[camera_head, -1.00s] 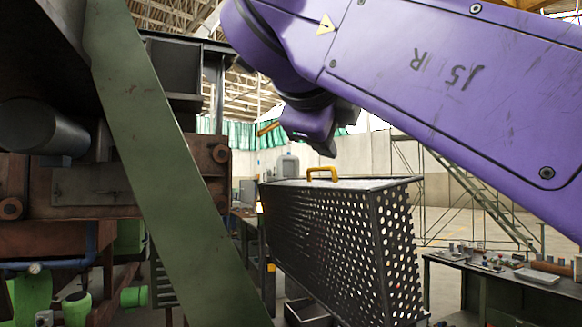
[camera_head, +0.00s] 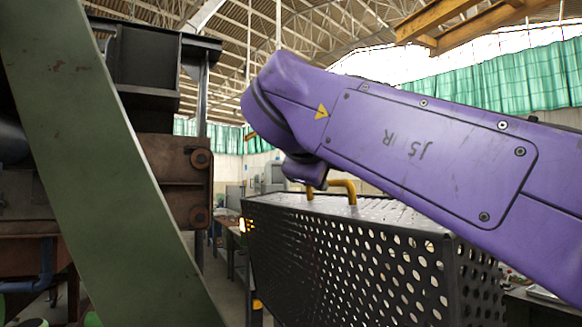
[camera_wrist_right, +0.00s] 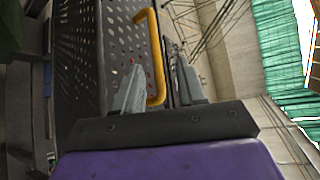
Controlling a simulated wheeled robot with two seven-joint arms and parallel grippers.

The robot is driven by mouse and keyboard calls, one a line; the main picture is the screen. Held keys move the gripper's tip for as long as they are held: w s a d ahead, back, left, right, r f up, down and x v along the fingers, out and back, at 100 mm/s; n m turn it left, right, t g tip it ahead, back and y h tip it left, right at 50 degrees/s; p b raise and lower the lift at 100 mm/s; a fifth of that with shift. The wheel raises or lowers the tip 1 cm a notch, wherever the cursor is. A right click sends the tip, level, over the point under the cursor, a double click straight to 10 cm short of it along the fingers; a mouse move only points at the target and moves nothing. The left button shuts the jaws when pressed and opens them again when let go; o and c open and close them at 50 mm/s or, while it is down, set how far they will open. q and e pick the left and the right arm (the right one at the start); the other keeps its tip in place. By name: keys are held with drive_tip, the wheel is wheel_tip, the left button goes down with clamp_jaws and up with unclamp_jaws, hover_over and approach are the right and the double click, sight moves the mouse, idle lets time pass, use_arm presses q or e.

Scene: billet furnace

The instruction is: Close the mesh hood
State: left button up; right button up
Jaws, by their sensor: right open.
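The mesh hood (camera_head: 340,255) is a dark box of perforated metal in the lower middle of the head view. A yellow handle (camera_head: 346,186) stands on its top edge. My right arm comes in from the right, and its wrist end is just over the handle. In the right wrist view my right gripper (camera_wrist_right: 157,64) is open, with the yellow handle (camera_wrist_right: 153,30) showing between its fingers. I cannot tell whether a finger touches it. The hood's perforated face (camera_wrist_right: 116,45) lies to the left there. My left gripper is not in view.
A green slanted beam (camera_head: 95,150) crosses the left of the head view, close to me. Behind it is the rusty furnace body (camera_head: 178,175). A workbench (camera_head: 545,297) is partly hidden behind the hood at the lower right. Green curtains (camera_head: 490,90) hang at the back.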

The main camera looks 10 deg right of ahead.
sight(325, 206)
drive_tip(key=x, duration=0.4)
drive_tip(key=a+p+x, duration=0.1)
drive_tip(key=x, duration=0.2)
drive_tip(key=shift+w+f, duration=0.25)
drive_tip(key=shift+f, duration=0.05)
drive_tip(key=shift+s+r, duration=0.2)
drive_tip(key=shift+s, duration=0.6)
drive_tip(key=c, duration=0.4)
clamp_jaws()
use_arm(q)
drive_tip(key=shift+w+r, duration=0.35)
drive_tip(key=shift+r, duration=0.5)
